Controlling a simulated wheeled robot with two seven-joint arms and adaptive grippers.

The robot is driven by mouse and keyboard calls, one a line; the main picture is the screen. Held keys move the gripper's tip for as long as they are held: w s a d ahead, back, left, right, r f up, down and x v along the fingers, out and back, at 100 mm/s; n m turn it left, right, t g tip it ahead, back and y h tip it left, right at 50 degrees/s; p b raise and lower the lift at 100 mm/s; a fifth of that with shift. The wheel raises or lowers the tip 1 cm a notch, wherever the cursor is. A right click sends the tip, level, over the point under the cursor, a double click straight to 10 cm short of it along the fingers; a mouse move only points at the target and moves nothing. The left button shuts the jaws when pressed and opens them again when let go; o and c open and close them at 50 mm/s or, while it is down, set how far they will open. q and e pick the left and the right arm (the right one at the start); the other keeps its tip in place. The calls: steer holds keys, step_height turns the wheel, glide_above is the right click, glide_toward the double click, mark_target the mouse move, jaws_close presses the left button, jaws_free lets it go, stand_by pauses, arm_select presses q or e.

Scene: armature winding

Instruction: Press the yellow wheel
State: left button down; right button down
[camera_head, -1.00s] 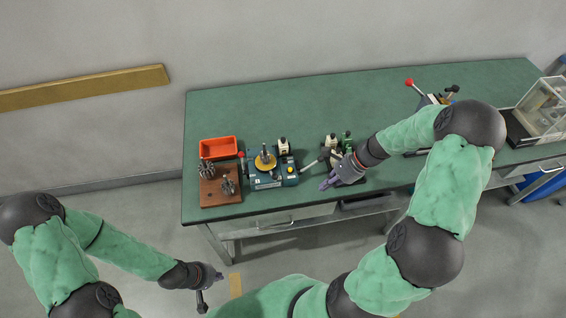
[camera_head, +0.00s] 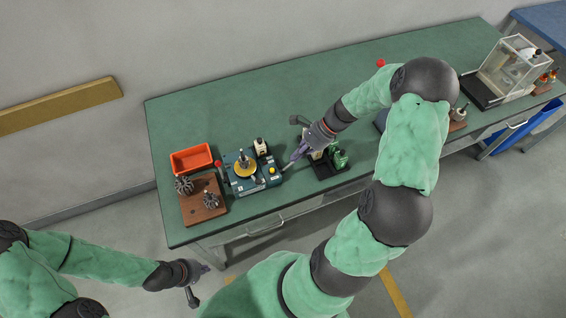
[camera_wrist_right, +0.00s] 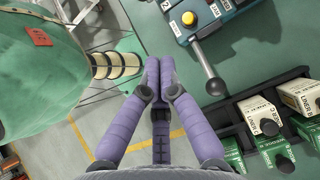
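My right gripper (camera_head: 287,167) is just right of the machine, apart from the wheel. In the right wrist view, its purple fingers (camera_wrist_right: 159,64) are together with nothing between them. That view shows the corner of a blue box with a yellow button (camera_wrist_right: 189,18) and a dark-knobbed lever (camera_wrist_right: 215,86), but not the wheel. My left gripper (camera_head: 207,268) is empty in front of the table, low at the left; its finger opening is too small to judge.
An orange bin (camera_head: 191,159) and a wooden board (camera_head: 190,211) with gear-like parts stand left of the machine. A white-and-black bottle (camera_head: 261,147) stands behind it. Green and white boxes (camera_head: 340,159) are to the right. The table's back middle (camera_head: 270,100) is clear.

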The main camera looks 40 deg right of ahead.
arm_select(q)
steer(key=shift+f+b, duration=0.8)
steer(key=shift+f, duration=0.05)
arm_select(e)
steer(key=a+r+x, duration=0.1)
steer(key=a+x, duration=0.1)
steer(key=x, duration=1)
steer(key=shift+w+r, duration=0.35)
